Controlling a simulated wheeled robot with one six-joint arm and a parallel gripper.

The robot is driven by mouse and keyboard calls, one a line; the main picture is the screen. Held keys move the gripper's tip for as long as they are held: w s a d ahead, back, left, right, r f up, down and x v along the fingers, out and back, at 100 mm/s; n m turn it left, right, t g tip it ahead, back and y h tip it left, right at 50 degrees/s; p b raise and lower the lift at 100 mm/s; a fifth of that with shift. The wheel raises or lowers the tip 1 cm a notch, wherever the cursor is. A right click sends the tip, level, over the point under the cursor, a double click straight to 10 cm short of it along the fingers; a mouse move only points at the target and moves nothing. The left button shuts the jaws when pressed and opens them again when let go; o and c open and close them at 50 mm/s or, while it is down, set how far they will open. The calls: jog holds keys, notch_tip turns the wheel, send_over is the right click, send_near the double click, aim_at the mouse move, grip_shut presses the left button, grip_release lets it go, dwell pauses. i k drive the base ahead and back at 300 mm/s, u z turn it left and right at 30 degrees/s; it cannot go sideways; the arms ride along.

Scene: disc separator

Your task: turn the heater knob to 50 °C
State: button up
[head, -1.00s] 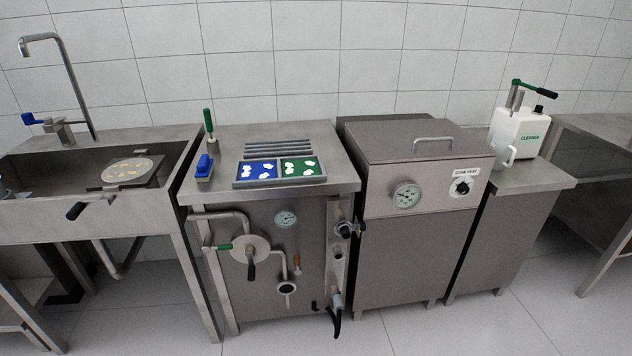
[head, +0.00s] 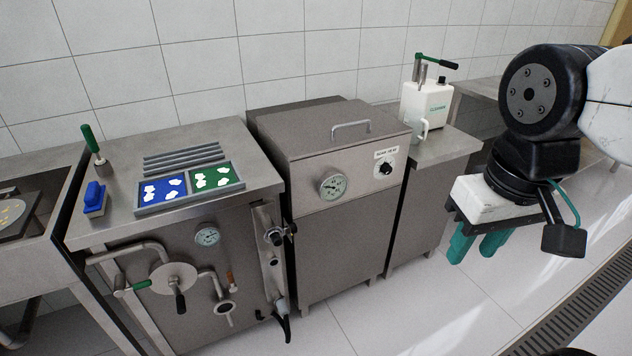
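The heater knob (head: 386,167) is a small black knob on a white round dial, on the upper front of the steel lidded soak tank (head: 345,235). A white label (head: 386,152) sits above it; the dial numbers and the knob's setting are too small to read. A round temperature gauge (head: 333,186) is to its left on the same front; its reading is not legible. My gripper (head: 473,254) has a white body and two teal fingers pointing down. The fingers are apart with nothing between them. It hangs to the right of the knob, clear of it.
On the left is a bench (head: 250,170) with a blue and green tray, pipes and valve handles. The floor in front of the tank is clear.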

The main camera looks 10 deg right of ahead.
aim_at(385, 168)
jog(key=k, duration=1.25)
jog(key=z, duration=0.65)
jog(key=i, duration=1.7)
jog(key=u, duration=0.55)
